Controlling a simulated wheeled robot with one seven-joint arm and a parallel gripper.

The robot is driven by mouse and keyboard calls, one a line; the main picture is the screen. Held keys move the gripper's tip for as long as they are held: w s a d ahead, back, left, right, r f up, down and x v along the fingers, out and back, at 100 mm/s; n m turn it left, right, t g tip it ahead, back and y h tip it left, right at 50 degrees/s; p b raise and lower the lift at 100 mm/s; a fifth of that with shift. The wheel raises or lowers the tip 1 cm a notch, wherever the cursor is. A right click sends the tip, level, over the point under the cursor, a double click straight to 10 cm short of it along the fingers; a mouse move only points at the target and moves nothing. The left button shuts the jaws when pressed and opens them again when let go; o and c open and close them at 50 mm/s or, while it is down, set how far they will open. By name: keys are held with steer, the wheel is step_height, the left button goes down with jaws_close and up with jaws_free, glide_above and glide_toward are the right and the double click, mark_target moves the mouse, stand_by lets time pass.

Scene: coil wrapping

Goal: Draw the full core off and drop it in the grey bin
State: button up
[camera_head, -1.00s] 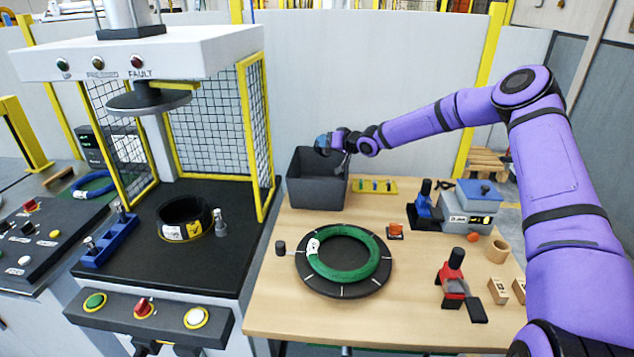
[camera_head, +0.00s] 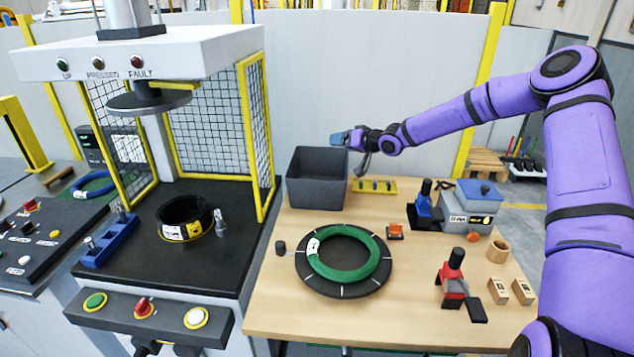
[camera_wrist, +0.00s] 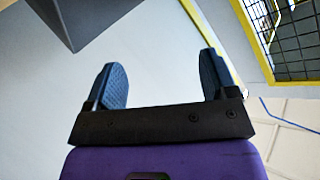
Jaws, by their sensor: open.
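The grey bin (camera_head: 317,192) stands at the back left of the wooden table, and its floor is hidden. A corner of it also shows at the top of the wrist view (camera_wrist: 85,20). My gripper (camera_head: 342,139) is above the bin's right back rim. In the wrist view my gripper (camera_wrist: 163,80) has its two blue fingers wide apart with nothing between them. I cannot tell which thing is the full core. A tan hollow cylinder (camera_head: 498,251) stands at the table's right, and a black ring with a label (camera_head: 185,219) sits on the press bed.
A green coil (camera_head: 343,264) lies on a black round turntable (camera_head: 345,289). A yellow tray (camera_head: 375,186), a blue-and-grey device (camera_head: 468,208) and a red hand tool (camera_head: 453,282) stand on the table. The press (camera_head: 135,55) with mesh guards is at left.

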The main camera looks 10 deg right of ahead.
steer(key=shift+v, duration=1.75)
steer(key=s+r+g+h, duration=0.2)
steer(key=s+r+h, duration=0.4)
steer(key=s+r, duration=0.5)
steer(key=s+r+g+h, duration=0.2)
steer(key=s+r+h, duration=0.4)
steer(key=s, duration=1)
steer(key=s+r+g+y, duration=0.1)
steer(key=s+r, duration=0.1)
steer(key=s, duration=1.1)
steer(key=s+r+m+y, duration=0.1)
steer(key=s+r+y, duration=0.1)
steer(key=s, duration=1.2)
steer(key=shift+r+g, duration=0.4)
steer(key=shift+r, duration=0.3)
